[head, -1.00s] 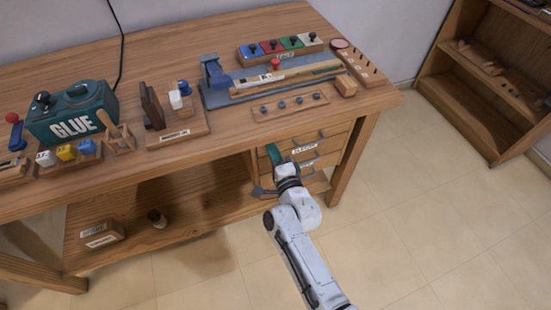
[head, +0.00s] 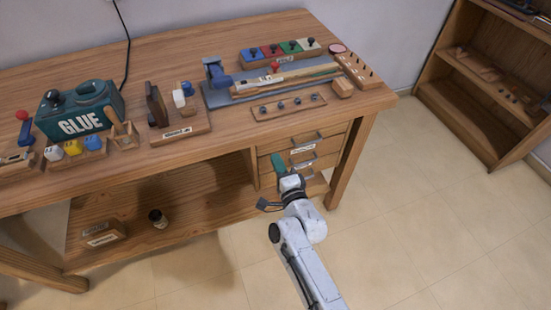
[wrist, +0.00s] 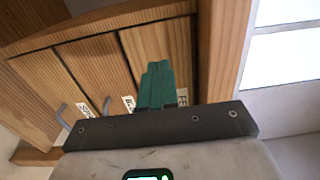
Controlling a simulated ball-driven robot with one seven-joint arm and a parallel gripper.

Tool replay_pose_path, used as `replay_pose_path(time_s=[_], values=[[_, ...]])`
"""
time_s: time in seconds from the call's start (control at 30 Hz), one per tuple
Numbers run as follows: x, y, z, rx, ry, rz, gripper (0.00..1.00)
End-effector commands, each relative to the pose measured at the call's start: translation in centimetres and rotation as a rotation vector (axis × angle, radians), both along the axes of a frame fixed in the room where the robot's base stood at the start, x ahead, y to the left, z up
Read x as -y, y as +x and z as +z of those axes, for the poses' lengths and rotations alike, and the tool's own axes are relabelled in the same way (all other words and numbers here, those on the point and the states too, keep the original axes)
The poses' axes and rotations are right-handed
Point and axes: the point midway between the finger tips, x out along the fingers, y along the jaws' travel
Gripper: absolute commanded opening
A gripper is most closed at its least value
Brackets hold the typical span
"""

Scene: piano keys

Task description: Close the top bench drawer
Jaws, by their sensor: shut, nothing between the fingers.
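My gripper (head: 277,161) has teal fingers, shut and empty, in front of the left part of the drawer stack and below the top drawer's front. In the wrist view, the shut fingers (wrist: 158,82) point at the side-by-side drawer fronts. Whether they touch a front cannot be told. My arm hides part of the lower drawers.
Lower drawers (head: 325,161) with handles sit beneath the top one. The bench leg (head: 351,160) stands right of the stack. An open lower shelf (head: 200,190) lies to the left. The bench top holds a glue box (head: 80,115) and several tools. Floor at the right is clear.

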Motion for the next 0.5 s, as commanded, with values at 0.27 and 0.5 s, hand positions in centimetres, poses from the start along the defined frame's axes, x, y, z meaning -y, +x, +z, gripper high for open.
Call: replay_pose_path(time_s=[0.27, 0.5], values=[[1.0, -3.7, 0.3, -0.001, -0.001, 0.001, 0.00], [2.0, -7.2, 0.2, 0.001, -0.001, -0.001, 0.00]])
